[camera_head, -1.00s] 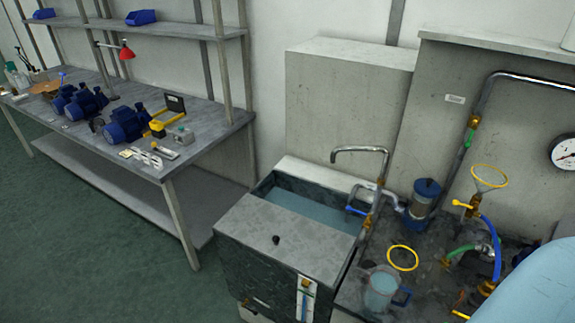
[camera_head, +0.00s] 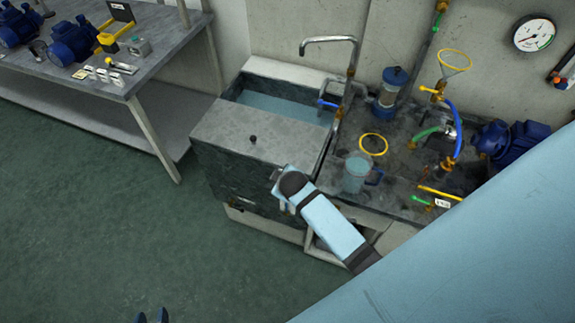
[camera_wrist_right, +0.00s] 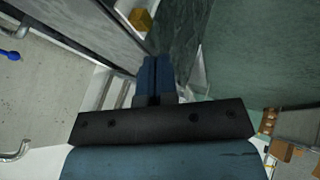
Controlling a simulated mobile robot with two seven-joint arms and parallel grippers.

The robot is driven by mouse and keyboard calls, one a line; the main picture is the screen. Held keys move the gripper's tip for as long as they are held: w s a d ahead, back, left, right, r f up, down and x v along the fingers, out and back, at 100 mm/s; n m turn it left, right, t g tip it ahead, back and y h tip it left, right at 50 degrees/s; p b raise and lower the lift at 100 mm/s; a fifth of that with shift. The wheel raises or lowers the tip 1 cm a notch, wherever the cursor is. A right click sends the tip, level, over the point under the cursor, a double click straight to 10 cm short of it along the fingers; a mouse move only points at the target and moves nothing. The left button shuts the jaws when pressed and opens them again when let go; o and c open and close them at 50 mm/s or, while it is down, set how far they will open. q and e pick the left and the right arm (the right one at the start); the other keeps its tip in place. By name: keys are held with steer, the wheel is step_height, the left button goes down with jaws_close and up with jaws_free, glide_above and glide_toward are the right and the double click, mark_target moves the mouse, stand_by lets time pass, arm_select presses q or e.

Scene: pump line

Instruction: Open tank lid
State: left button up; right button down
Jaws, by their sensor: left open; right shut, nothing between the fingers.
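The tank (camera_head: 235,182) is a dark stone-like box in the head view. Its grey lid (camera_head: 225,128) lies flat over the front part, with a small black knob (camera_head: 252,139) on top. Behind the lid, bluish water (camera_head: 285,106) shows in the uncovered part.
A bent metal pipe (camera_head: 328,42) rises by the tank's right side. A clear jug (camera_head: 355,172), a yellow ring (camera_head: 373,144), hoses and a blue pump (camera_head: 510,141) stand on the counter to the right. A workbench (camera_head: 150,67) stands left. Green floor lies open in front.

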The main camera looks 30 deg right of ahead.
steer(key=w+d+f, duration=0.1)
steer(key=w+d, duration=0.1)
steer(key=w, duration=0.1)
steer(key=w+d+f+p, duration=0.1)
steer(key=shift+w+d+f, duration=0.2)
steer(key=shift+d+f, duration=0.1)
steer(key=shift+f, duration=0.05)
